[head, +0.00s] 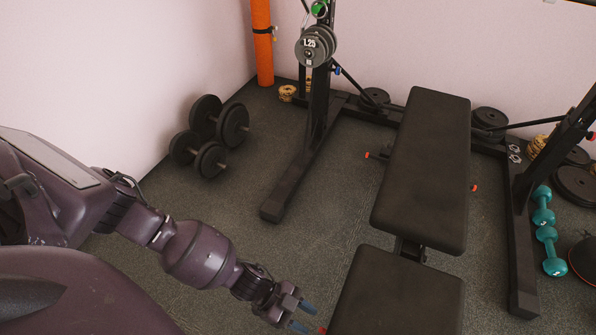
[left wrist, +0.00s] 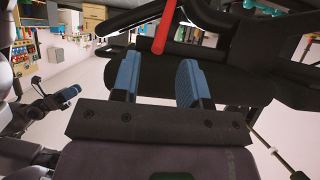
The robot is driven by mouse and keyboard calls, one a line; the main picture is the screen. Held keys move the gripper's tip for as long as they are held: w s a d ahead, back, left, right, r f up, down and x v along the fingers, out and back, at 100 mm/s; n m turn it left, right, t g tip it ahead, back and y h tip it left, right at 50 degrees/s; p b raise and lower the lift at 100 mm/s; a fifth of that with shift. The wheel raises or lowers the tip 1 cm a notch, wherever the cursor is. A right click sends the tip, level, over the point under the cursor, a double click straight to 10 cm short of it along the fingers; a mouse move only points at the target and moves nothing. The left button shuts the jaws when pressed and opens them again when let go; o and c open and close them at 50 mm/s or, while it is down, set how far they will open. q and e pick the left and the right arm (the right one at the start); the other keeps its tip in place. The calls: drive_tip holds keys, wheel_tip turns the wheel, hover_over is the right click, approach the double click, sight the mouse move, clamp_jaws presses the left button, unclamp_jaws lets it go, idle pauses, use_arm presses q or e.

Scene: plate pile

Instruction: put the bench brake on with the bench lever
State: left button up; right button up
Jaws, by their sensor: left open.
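The black padded bench (head: 425,165) stands right of centre in the head view, with its seat pad (head: 395,295) at the near end. A red lever handle (left wrist: 164,30) shows in the left wrist view, tilted, just beyond and between the fingertips. In the head view only a small red tip (head: 322,330) shows beside the seat's left edge. My left gripper (head: 306,315) is open with blue fingertips (left wrist: 158,68), low by that edge, with nothing between its fingers. What looks like my right gripper (left wrist: 68,96) shows small in the left wrist view; its jaws are unclear.
A black rack upright (head: 318,100) and its foot (head: 290,185) stand left of the bench. Dumbbells (head: 210,135) lie by the wall. Teal dumbbells (head: 548,235) lie beyond the right rack foot (head: 522,250). Floor (head: 250,235) between my left arm and the rack is clear.

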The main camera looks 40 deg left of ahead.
sight(320, 330)
use_arm(q)
drive_tip(key=shift+b+x, duration=0.8)
drive_tip(key=shift+x, duration=2.35)
drive_tip(key=shift+w+d, duration=0.1)
drive_tip(key=shift+d, duration=0.05)
use_arm(e)
drive_tip(key=shift+w+d+r+m+t, duration=0.15)
drive_tip(key=shift+d+m+t, duration=0.15)
drive_tip(key=shift+t, duration=0.2)
drive_tip(key=shift+a, duration=0.1)
use_arm(q)
drive_tip(key=shift+f, duration=0.1)
clamp_jaws()
use_arm(e)
drive_tip(key=shift+r, duration=0.1)
use_arm(q)
drive_tip(key=shift+f, duration=0.1)
